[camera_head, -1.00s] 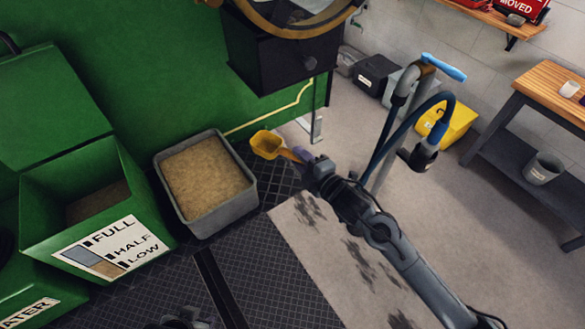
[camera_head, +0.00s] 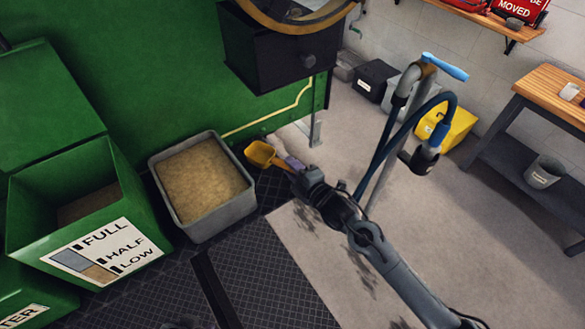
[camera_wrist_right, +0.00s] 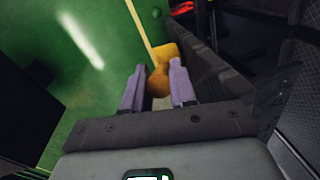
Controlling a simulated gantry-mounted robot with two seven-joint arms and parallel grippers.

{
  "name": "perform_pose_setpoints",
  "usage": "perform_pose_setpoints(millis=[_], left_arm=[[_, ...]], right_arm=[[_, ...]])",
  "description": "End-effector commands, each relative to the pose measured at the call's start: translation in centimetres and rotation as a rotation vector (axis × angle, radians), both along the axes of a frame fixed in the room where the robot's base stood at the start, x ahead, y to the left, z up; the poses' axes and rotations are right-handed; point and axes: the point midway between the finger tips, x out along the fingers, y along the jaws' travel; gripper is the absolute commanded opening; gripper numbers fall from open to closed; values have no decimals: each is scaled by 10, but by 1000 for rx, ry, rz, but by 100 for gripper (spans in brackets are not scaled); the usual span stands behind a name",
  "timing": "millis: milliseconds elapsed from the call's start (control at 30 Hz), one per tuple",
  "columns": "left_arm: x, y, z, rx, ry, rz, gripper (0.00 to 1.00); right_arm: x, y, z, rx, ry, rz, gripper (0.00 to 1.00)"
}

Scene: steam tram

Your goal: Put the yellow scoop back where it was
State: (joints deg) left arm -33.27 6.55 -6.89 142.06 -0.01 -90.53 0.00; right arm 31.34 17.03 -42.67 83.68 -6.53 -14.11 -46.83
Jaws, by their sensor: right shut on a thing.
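The yellow scoop (camera_head: 262,154) is in my right gripper (camera_head: 294,165), just right of the grey sand bin (camera_head: 233,217) in the head view. Its bowl points left toward the bin's rim; whether it touches the rim I cannot tell. In the right wrist view, the purple fingers of my right gripper (camera_wrist_right: 158,90) are shut on the handle, with the scoop's yellow bowl (camera_wrist_right: 166,51) beyond them. The bin is filled with tan sand (camera_head: 200,180). My left gripper is not in view.
A green open box (camera_head: 140,220) marked FULL, HALF, LOW stands left of the bin. A black box (camera_head: 285,55) hangs on the green wall above. A grey pipe stand with a blue hose (camera_head: 450,110) rises right of my gripper. Pale floor lies right.

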Motion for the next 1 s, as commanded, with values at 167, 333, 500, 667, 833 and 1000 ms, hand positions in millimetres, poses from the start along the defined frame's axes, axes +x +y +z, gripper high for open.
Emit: perform_pose_setpoints(millis=[167, 333, 500, 667, 833, 1000], left_arm=[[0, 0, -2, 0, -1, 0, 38], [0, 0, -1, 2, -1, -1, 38], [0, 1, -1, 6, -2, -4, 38], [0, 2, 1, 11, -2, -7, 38], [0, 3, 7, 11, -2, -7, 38], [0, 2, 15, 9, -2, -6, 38]], right_arm=[[0, 0, -4, 1, -2, 0, 0], [0, 0, -3, 0, 0, 0, 52], [0, 0, -3, -1, 1, 0, 52], [0, 0, 2, 0, 0, 0, 52], [-14, -12, 3, -2, 2, -2, 52], [-38, -29, 8, -3, 2, -1, 52]])
